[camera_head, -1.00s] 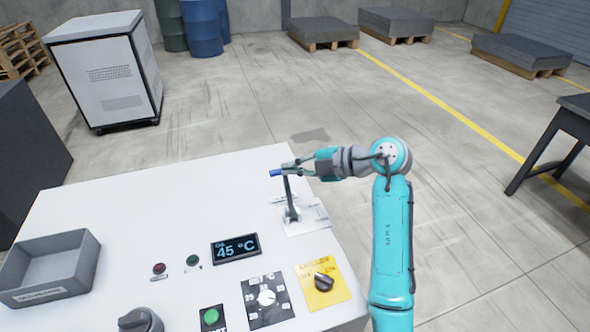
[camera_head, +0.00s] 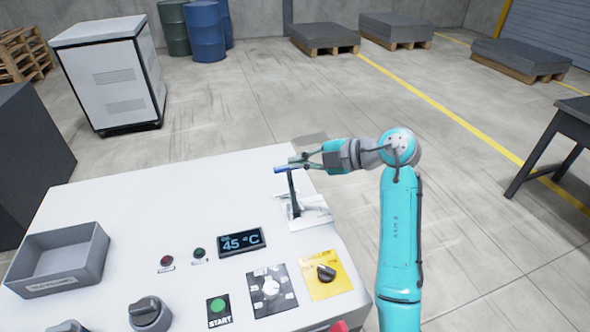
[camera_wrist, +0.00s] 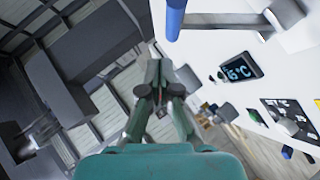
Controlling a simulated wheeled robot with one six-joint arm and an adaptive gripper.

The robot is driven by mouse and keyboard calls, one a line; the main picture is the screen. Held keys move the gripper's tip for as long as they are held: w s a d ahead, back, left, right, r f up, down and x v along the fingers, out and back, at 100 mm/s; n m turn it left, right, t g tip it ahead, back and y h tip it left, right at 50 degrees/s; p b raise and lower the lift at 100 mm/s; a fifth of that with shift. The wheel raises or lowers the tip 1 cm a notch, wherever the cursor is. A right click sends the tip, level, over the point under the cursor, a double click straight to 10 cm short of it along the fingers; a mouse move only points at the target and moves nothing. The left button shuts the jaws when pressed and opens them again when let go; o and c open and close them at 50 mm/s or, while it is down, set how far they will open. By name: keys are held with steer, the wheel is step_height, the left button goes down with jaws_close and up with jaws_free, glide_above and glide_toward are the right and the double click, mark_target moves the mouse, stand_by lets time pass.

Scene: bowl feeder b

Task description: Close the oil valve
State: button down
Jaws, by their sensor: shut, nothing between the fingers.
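The oil valve appears to be the dark lever (camera_head: 292,190) with a blue grip (camera_head: 283,169) at its top. It stands roughly upright from its mount at the panel's far right corner, with the grip pointing left. My gripper (camera_head: 297,162) is level with the top of the lever and reaches in from the right. The wrist view shows the shut, empty fingers (camera_wrist: 157,66), with the blue grip (camera_wrist: 175,18) just beyond and to the right of the tips. The grip is not between the fingers. Whether they touch it I cannot tell.
The white panel (camera_head: 130,200) carries a 45 °C display (camera_head: 241,242), a yellow switch plate (camera_head: 328,287), a black dial plate (camera_head: 258,298), a green start button (camera_head: 218,306) and a grey bin (camera_head: 95,262). A dark table (camera_head: 575,120) stands at far right.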

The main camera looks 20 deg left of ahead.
steer(key=w+r+v, duration=0.1)
steer(key=v, duration=0.9)
steer(key=shift+s+a+r, duration=0.2)
steer(key=shift+r, duration=0.05)
